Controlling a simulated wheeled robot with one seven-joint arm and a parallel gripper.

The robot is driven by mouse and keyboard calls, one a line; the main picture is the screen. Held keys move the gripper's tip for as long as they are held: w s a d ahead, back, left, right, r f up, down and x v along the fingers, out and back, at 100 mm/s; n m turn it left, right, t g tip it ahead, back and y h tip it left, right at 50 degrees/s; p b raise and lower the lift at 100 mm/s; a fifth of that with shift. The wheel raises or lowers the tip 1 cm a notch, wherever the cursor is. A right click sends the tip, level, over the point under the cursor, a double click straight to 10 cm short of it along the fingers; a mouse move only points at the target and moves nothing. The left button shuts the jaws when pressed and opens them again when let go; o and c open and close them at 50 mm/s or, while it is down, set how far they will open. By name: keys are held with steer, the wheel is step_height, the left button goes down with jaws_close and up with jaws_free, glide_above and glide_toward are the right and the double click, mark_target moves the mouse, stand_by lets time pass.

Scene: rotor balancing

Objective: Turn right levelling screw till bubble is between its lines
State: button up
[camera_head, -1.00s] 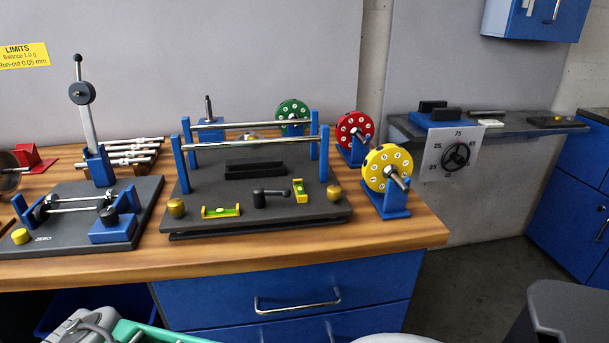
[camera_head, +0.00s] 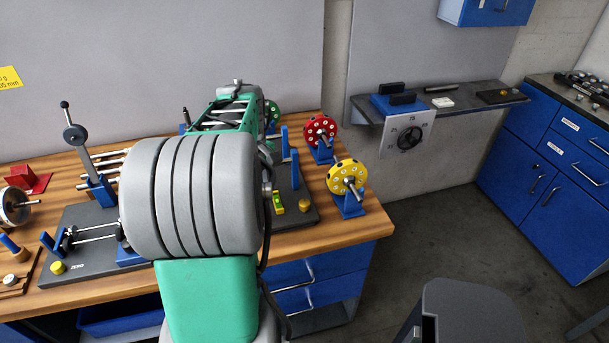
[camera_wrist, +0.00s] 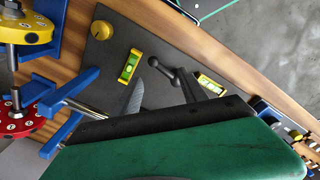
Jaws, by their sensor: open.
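The right levelling screw is a brass knob (camera_head: 305,205) at the front right corner of the dark plate (camera_head: 308,218); the wrist view shows it at upper left (camera_wrist: 103,29). Beside it lies a yellow-framed green level vial (camera_head: 278,202), also clear in the wrist view (camera_wrist: 130,66). Its bubble is too small to place between the lines. A second vial (camera_wrist: 210,84) lies further right in the wrist view. My gripper (camera_wrist: 160,92) is open and empty over the plate, apart from the knob. My arm hides the left screw and most of the plate in the head view.
A black lever handle (camera_wrist: 168,74) stands between the vials. Blue posts (camera_head: 286,142) with steel rods rise behind. Yellow (camera_head: 347,176) and red (camera_head: 320,129) rotors stand right of the plate. A balance fixture (camera_head: 85,250) is at left.

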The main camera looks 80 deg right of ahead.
steer(key=r+p, duration=0.2)
glide_above(305, 202)
steer(key=shift+s+m, duration=0.15)
steer(key=shift+m, duration=0.15)
step_height(305, 202, down, 8)
steer(key=shift+r+p, duration=0.1)
steer(key=shift+p, duration=0.2)
jaws_close()
